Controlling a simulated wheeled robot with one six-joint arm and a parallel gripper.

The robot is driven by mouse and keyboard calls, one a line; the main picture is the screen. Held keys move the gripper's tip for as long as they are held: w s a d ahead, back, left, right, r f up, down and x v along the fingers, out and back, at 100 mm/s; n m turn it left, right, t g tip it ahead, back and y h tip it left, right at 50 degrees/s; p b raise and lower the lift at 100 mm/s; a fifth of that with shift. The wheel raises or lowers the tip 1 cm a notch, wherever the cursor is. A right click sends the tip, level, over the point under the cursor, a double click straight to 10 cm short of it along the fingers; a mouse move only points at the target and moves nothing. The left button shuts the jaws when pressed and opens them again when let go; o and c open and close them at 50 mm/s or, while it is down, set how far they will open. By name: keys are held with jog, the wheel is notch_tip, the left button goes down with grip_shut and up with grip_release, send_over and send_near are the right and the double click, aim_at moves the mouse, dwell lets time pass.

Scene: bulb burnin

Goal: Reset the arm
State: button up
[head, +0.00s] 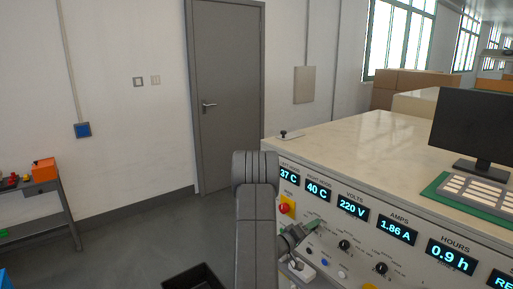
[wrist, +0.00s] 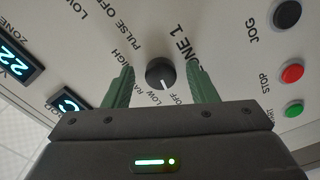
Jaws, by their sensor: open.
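My gripper (wrist: 160,68) is open in the wrist view. Its green fingers stand one on each side of a dark round knob (wrist: 160,74) labelled ZONE 1, with visible space between the knob and each finger. The knob's white pointer faces down in the picture, near the LOW and OFF marks; the exact setting is hard to read. In the head view my gripper (head: 312,226) is at the front panel of the console (head: 345,220), partly hidden behind my arm. Whether the fingertips touch the panel cannot be told.
The console carries lit displays (head: 352,206), a red button (head: 284,209) and more knobs (head: 344,245). A monitor (head: 482,128) and a keyboard (head: 482,190) stand on top. A dark bin (head: 193,277) sits on the floor. The floor toward the door (head: 226,100) is clear.

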jog(key=m+b, duration=0.7)
jog(key=m, duration=0.3)
jog(key=m+b, duration=0.7)
jog(key=m, duration=0.3)
jog(key=shift+a+f, duration=0.1)
jog(key=shift+a, duration=0.1)
